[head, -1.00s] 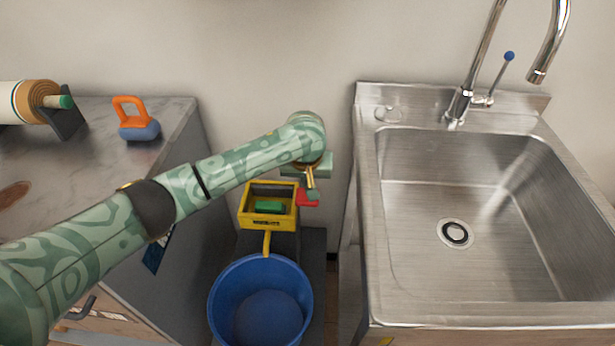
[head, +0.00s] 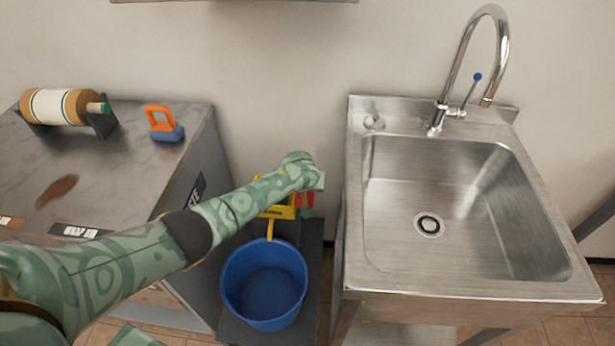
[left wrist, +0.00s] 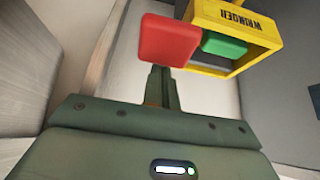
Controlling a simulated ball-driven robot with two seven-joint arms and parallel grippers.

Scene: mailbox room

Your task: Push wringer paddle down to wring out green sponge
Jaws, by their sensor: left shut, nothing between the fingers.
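The yellow wringer (left wrist: 242,62) is at upper right in the left wrist view, with the green sponge (left wrist: 223,45) inside it. The red wringer paddle (left wrist: 168,40) sticks out beside it. My left gripper (left wrist: 160,72) is shut and empty, its tips right at the paddle's near edge; I cannot tell if they touch. In the head view my left arm covers most of the wringer (head: 272,212) and hides the sponge. A bit of the red paddle (head: 307,200) shows by my wrist. My right gripper is not in view.
A blue bucket (head: 265,285) stands in front of the wringer. A steel sink (head: 362,270) is close on the right.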

